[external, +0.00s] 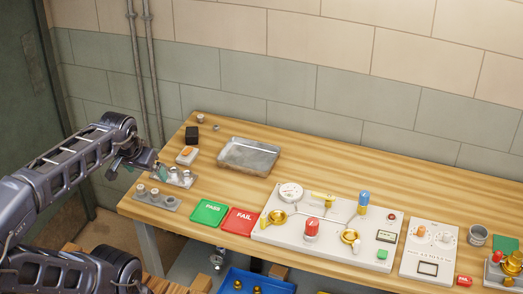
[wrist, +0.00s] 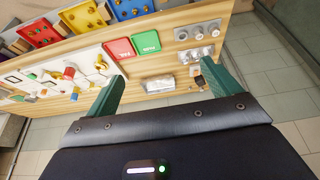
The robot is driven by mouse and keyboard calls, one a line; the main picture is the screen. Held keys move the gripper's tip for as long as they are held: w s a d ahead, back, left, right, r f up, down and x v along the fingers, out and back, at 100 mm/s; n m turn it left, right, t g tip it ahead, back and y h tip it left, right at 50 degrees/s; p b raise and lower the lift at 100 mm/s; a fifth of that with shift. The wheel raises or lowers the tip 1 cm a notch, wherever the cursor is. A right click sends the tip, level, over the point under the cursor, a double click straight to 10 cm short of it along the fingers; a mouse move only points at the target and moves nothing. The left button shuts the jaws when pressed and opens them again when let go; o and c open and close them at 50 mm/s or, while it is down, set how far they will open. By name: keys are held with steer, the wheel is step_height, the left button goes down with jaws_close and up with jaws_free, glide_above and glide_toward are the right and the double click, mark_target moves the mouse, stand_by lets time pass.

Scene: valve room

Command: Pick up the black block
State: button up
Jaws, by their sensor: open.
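The black block (external: 192,134) stands upright on the wooden table near its far left end, behind a small white box with an orange top (external: 187,155). The block also shows in the wrist view (wrist: 199,82), small and dark beside my right-hand finger. My gripper (external: 152,166) is at the left end of the table, in front and to the left of the block and clearly apart from it. In the wrist view my gripper (wrist: 161,72) has its two green fingers spread wide with nothing held between them.
A metal tray (external: 249,156) lies to the right of the block. Two grey plates with metal knobs (external: 156,196) sit near the left edge, one partly behind my gripper. Green (external: 209,212) and red (external: 240,221) mats and a valve panel (external: 325,240) are further right.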

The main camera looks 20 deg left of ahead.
steer(key=w+a+r+n+g+h, duration=0.1)
steer(key=w+r+n, duration=0.15)
steer(key=w, duration=0.45)
steer(key=w+a+r+n, duration=0.1)
steer(key=w+n, duration=0.2)
steer(key=w, duration=0.5)
steer(key=n+g+h, duration=0.2)
steer(key=n+h, duration=0.1)
steer(key=n, duration=1.4)
glide_above(191, 131)
steer(key=s+a, duration=0.2)
steer(key=a, duration=0.2)
step_height(191, 131, down, 25)
steer(key=x, duration=1)
steer(key=shift+w+d+r, duration=0.1)
steer(key=shift+w+d, duration=0.25)
steer(key=shift+d, duration=0.05)
steer(key=shift+c, duration=0.2)
steer(key=c, duration=1.1)
